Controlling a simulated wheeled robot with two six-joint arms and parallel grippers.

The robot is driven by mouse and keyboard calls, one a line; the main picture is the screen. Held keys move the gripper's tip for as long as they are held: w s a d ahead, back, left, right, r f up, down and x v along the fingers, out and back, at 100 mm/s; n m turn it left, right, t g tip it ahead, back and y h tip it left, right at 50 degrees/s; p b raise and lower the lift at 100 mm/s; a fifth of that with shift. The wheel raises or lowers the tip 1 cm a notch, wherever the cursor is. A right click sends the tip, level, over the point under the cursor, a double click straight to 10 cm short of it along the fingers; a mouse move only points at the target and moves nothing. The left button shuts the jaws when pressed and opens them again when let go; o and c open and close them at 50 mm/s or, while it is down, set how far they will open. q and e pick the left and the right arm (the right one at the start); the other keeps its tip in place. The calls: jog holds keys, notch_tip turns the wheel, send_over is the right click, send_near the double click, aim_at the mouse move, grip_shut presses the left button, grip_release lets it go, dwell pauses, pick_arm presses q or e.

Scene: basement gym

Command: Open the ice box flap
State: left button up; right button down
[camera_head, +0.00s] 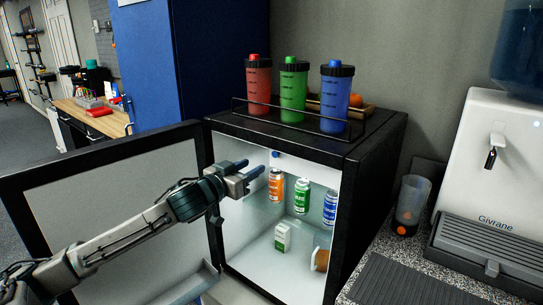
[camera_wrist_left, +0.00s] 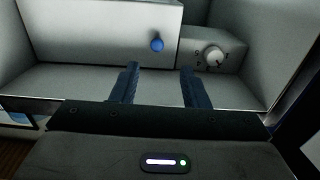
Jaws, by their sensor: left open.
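The black mini fridge (camera_head: 372,180) stands with its door (camera_head: 95,155) swung open to the left. In the wrist view the ice box flap (camera_wrist_left: 85,32) is a pale panel across the top, and it looks shut. A small blue knob (camera_wrist_left: 157,45) sits near its lower right corner; this knob (camera_head: 275,154) also shows in the head view. My left gripper (camera_head: 250,169) reaches into the fridge opening near the flap. Its blue fingers (camera_wrist_left: 158,85) are apart and empty, with the knob ahead of the gap. My right gripper is out of view.
Orange, green and blue cans (camera_head: 302,196) stand on the shelf right of my gripper. A small carton (camera_head: 282,237) is below. Several shaker bottles (camera_head: 293,88) stand on top behind a rail. A dial (camera_wrist_left: 212,58) is right of the flap. A water dispenser (camera_head: 495,150) stands at right.

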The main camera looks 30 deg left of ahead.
aim_at(274, 156)
pick_arm(q)
jog(key=shift+w+d+p, duration=0.2)
jog(key=shift+w+p, duration=0.1)
jog(key=shift+w, duration=1.25)
jog(key=shift+w+d+p, duration=0.15)
jog(key=shift+w+p, duration=0.2)
jog(key=shift+w, duration=1.2)
jog(key=shift+w+d+p, duration=0.2)
jog(key=shift+w+p, duration=0.1)
jog(key=shift+w, duration=1.25)
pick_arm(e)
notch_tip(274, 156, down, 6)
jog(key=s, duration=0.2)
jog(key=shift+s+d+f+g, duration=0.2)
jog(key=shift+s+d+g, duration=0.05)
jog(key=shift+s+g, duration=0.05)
pick_arm(q)
grip_shut()
